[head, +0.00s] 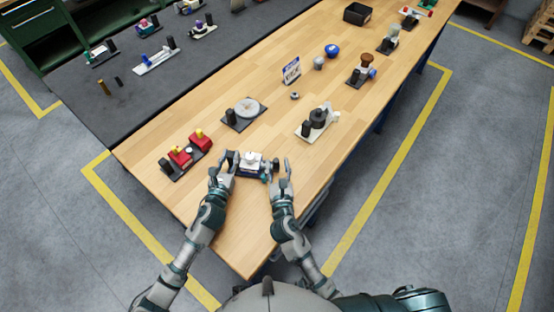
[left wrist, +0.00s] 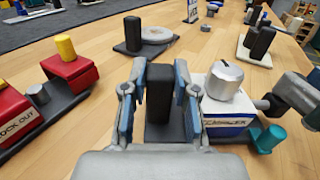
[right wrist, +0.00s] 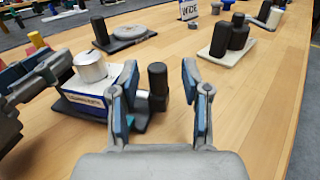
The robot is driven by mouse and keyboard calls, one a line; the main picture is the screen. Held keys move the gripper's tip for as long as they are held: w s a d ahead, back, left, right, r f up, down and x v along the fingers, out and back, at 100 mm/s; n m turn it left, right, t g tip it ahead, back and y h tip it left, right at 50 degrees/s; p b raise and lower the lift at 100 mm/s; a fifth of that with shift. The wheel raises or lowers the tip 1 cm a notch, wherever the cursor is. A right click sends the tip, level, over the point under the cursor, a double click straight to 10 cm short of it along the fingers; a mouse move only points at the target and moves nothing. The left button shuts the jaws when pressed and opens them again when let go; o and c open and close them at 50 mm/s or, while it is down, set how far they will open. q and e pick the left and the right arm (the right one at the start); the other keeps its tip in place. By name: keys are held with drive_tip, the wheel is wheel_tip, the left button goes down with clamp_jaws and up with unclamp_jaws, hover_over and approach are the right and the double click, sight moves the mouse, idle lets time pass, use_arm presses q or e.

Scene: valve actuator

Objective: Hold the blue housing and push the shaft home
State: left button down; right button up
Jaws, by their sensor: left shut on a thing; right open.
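The blue housing (left wrist: 228,115) has a white upper part with a round grey-white cap (left wrist: 224,80) and a lettered label. It stands on a dark base in front of me, between my grippers; it also shows in the right wrist view (right wrist: 88,103). My left gripper (head: 226,166) is shut on an upright black post (left wrist: 158,92) at the housing's left side. My right gripper (head: 280,166) is open at the housing's right. A black post (right wrist: 157,78) stands beyond its fingers, apart from them. A teal cylindrical piece (left wrist: 269,138) lies at the housing's right; I cannot tell whether it is the shaft.
A red lock-out fixture (head: 188,152) stands to the left. A round disc fixture (head: 245,112) and a plate with black posts (head: 316,122) stand behind. A small sign (head: 291,71) is further back. Clear wood lies right of my right gripper.

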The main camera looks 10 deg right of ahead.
drive_tip(key=shift+w, duration=1.2)
clamp_jaws()
drive_tip(key=shift+w+a, duration=0.25)
drive_tip(key=shift+a, duration=0.7)
drive_tip(key=shift+w+a, duration=0.25)
drive_tip(key=shift+a, duration=0.65)
unclamp_jaws()
drive_tip(key=shift+f, duration=0.1)
